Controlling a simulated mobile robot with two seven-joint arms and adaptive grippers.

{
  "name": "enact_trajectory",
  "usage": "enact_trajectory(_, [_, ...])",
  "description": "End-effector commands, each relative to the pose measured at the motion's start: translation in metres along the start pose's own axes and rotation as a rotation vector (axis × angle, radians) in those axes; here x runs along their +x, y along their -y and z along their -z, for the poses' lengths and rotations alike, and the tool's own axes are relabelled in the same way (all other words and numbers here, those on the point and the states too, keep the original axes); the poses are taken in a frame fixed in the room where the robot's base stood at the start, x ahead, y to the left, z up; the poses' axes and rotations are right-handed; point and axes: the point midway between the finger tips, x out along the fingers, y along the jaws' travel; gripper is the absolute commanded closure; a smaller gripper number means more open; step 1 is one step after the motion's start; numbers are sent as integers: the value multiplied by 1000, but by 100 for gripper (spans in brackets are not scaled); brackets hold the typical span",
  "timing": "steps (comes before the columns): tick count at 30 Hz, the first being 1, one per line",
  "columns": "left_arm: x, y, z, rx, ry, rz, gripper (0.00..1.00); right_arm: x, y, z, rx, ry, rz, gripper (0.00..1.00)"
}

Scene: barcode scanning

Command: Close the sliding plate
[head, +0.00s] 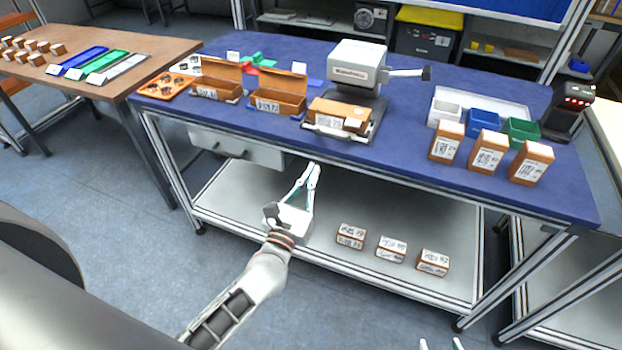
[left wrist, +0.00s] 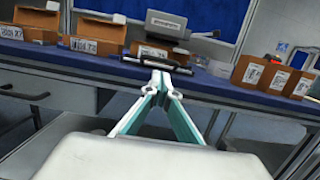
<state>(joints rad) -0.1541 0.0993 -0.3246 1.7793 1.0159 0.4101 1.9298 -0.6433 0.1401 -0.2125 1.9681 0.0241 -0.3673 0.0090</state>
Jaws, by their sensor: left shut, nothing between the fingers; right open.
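The sliding plate (head: 371,130) is a dark grey plate at the foot of a grey-white marking machine (head: 358,65) on the blue table. It juts toward the table's front edge, and a brown box with a label (head: 338,117) rests on it. In the left wrist view the plate's dark front bar (left wrist: 157,65) lies just beyond the fingertips. My left gripper (head: 314,166) is shut and empty, in front of the table edge and below the plate; contact cannot be told. My right gripper (head: 441,344) shows only two separated fingertips at the bottom edge.
Two open brown boxes (head: 278,103) stand left of the machine. Several labelled boxes, small bins (head: 482,122) and a scanner (head: 568,105) stand to the right. The lower shelf (head: 320,225) holds three small boxes. A drawer (head: 235,147) hangs under the table's left side.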

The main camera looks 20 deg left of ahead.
Motion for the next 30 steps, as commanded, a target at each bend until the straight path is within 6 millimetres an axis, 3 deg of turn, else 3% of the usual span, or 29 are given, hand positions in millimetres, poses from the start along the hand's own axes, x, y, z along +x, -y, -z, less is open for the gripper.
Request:
enact_trajectory(9, [63, 0, -2, 3, 1, 0, 100, -4, 0, 3, 0, 4, 1, 56])
enact_trajectory(15, [87, 0, 0, 4, 0, 0, 100, -5, 1, 0, 1, 10, 2, 56])
enact_trajectory(30, [96, 0, 0, 4, -1, 1, 100, -5, 0, 2, 1, 8, 1, 56])
